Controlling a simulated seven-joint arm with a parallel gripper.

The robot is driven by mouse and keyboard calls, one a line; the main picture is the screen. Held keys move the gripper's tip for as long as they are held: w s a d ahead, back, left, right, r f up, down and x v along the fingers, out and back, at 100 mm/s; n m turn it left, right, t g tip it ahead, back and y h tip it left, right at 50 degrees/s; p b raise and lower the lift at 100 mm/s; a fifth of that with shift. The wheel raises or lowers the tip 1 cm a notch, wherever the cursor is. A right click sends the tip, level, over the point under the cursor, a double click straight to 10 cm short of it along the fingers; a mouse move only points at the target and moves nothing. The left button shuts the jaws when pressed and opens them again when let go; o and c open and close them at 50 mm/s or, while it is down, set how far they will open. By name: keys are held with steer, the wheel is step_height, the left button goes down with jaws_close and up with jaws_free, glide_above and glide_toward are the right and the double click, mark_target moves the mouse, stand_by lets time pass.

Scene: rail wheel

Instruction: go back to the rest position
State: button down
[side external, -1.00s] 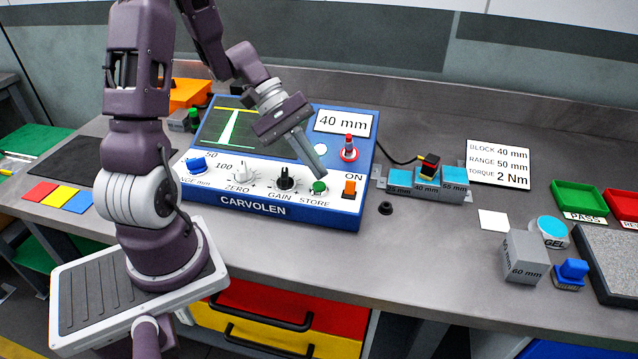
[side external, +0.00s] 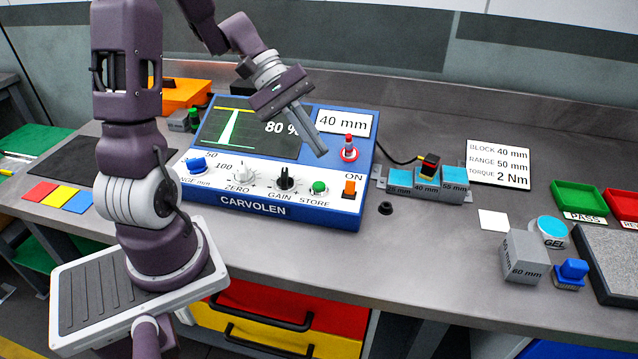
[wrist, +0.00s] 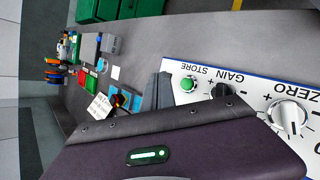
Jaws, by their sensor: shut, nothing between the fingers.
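My gripper (side external: 320,150) is shut and empty. It hangs in the air in front of the blue CARVOLEN instrument (side external: 270,211), above its STORE button and apart from it as far as I can tell. In the wrist view my gripper's fingers (wrist: 163,88) show beside the green STORE button (wrist: 188,84). That button also shows in the side view (side external: 320,187). The instrument's screen shows a green trace and "80 %", partly covered by my gripper. A red-topped knob (side external: 349,147) stands on the instrument near the fingertips, beside the "40 mm" label.
Stepped blocks (side external: 428,186) with a black and red probe (side external: 430,165) stand right of the instrument. Further right are a grey 60 mm block (side external: 525,257), a blue-topped stamp (side external: 572,272), a gel pot (side external: 550,230) and a green PASS tray (side external: 578,197). The bench front is mostly clear.

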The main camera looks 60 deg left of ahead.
stand_by(0.4)
steer(key=s+d+r+m+t+y, duration=0.1)
steer(key=s+d+r+m+y, duration=0.3)
steer(key=s+m, duration=0.2)
steer(key=s+d+r+m+t+y, duration=0.1)
steer(key=s+d+r+m+y, duration=0.2)
steer(key=s+m, duration=0.4)
steer(key=shift+s+d+r+y, duration=0.4)
steer(key=shift+s+d+y, duration=0.35)
steer(key=shift+d+y, duration=0.05)
